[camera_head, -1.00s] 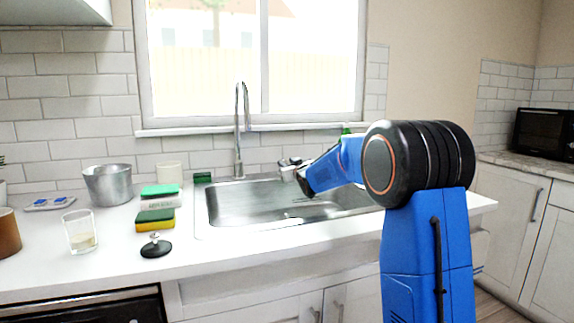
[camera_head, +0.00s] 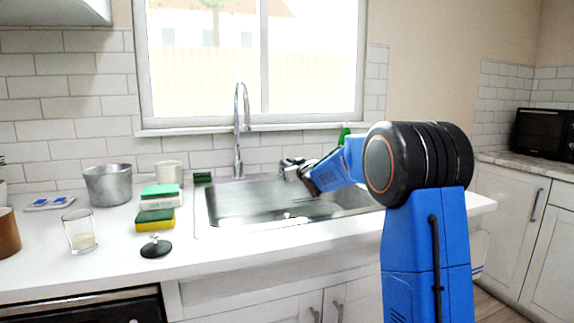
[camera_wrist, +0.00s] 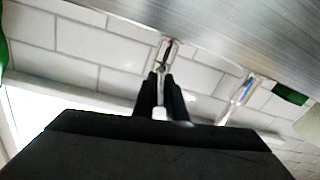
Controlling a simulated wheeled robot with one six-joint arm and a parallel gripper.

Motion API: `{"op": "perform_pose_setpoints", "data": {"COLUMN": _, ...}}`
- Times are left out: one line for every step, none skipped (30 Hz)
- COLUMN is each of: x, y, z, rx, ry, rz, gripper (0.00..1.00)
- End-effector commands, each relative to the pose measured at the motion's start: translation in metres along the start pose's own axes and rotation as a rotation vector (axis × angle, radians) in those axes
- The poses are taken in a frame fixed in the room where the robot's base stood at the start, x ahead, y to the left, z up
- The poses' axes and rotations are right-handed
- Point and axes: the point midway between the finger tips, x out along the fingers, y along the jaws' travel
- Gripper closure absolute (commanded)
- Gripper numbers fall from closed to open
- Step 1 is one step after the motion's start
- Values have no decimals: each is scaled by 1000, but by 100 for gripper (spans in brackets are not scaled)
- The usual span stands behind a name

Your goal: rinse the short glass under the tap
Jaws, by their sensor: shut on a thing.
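The short glass (camera_head: 80,231) stands upright on the counter at the far left, clear with something pale in its bottom. The tap (camera_head: 238,130) rises behind the sink (camera_head: 240,205); no water stream can be made out. My gripper (camera_head: 290,168) is at the back of the sink, right of the spout and far from the glass. In the wrist view its black fingers (camera_wrist: 162,95) are shut on a slim chrome piece, which looks like the tap handle (camera_wrist: 167,52). The spout also shows in the wrist view (camera_wrist: 239,98). My wrist partly hides the handle in the head view.
A dark green block (camera_head: 202,177) lies behind the sink. A green bottle (camera_head: 345,137) stands behind my arm.

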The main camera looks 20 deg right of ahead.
Motion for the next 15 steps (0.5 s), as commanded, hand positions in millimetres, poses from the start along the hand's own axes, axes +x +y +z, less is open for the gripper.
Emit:
{"op": "perform_pose_setpoints", "data": {"x": 0, "y": 3, "z": -2, "rx": -2, "ry": 6, "rz": -12, "gripper": 100}}
{"op": "perform_pose_setpoints", "data": {"x": 0, "y": 4, "z": -2, "rx": -1, "ry": 7, "rz": -21, "gripper": 100}}
{"op": "perform_pose_setpoints", "data": {"x": 0, "y": 4, "z": -1, "rx": -1, "ry": 10, "rz": -33, "gripper": 100}}
{"op": "perform_pose_setpoints", "data": {"x": 0, "y": 5, "z": -2, "rx": -1, "ry": 12, "rz": -43, "gripper": 100}}
{"op": "perform_pose_setpoints", "data": {"x": 0, "y": 6, "z": -1, "rx": -2, "ry": 14, "rz": -53, "gripper": 100}}
{"op": "perform_pose_setpoints", "data": {"x": 0, "y": 7, "z": -1, "rx": -1, "ry": 16, "rz": -65, "gripper": 100}}
{"op": "perform_pose_setpoints", "data": {"x": 0, "y": 7, "z": -1, "rx": -1, "ry": 19, "rz": -75, "gripper": 100}}
{"op": "perform_pose_setpoints", "data": {"x": 0, "y": 8, "z": -1, "rx": -1, "ry": 21, "rz": -84, "gripper": 100}}
{"op": "perform_pose_setpoints", "data": {"x": 0, "y": 8, "z": -1, "rx": 0, "ry": 23, "rz": -95, "gripper": 100}}
{"op": "perform_pose_setpoints", "data": {"x": 0, "y": 8, "z": -1, "rx": -1, "ry": 23, "rz": -102, "gripper": 100}}
{"op": "perform_pose_setpoints", "data": {"x": 0, "y": 8, "z": -1, "rx": 0, "ry": 24, "rz": -108, "gripper": 100}}
{"op": "perform_pose_setpoints", "data": {"x": 0, "y": 9, "z": -1, "rx": -1, "ry": 25, "rz": -116, "gripper": 100}}
{"op": "perform_pose_setpoints", "data": {"x": 0, "y": 9, "z": -1, "rx": 0, "ry": 26, "rz": -120, "gripper": 100}}
{"op": "perform_pose_setpoints", "data": {"x": 0, "y": 9, "z": -1, "rx": 1, "ry": 26, "rz": -123, "gripper": 100}}
{"op": "perform_pose_setpoints", "data": {"x": 0, "y": 9, "z": -1, "rx": 0, "ry": 26, "rz": -126, "gripper": 100}}
